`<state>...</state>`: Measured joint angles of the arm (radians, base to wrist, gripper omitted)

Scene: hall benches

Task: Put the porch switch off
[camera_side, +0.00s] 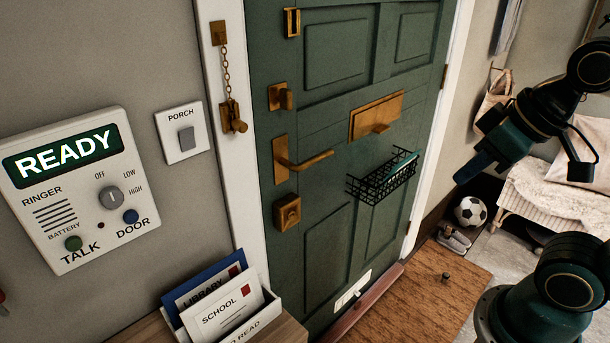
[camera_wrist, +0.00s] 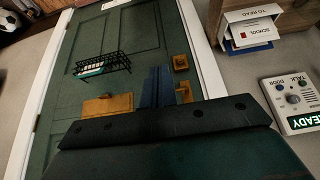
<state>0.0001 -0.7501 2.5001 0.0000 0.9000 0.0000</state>
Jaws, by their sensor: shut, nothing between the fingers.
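The porch switch (camera_side: 181,153) is a white plate marked PORCH with a grey rocker (camera_side: 186,138), on the wall left of the green door. I cannot tell whether the rocker is on or off. The switch does not show in the wrist view.
A white intercom (camera_side: 75,185) reading READY hangs left of the switch. A chain (camera_side: 227,75) and brass handle (camera_side: 305,160) lie between switch and gripper. A wire basket (camera_side: 384,184) hangs on the door. A letter tray (camera_side: 262,318) stands below. The wall around the switch is clear.

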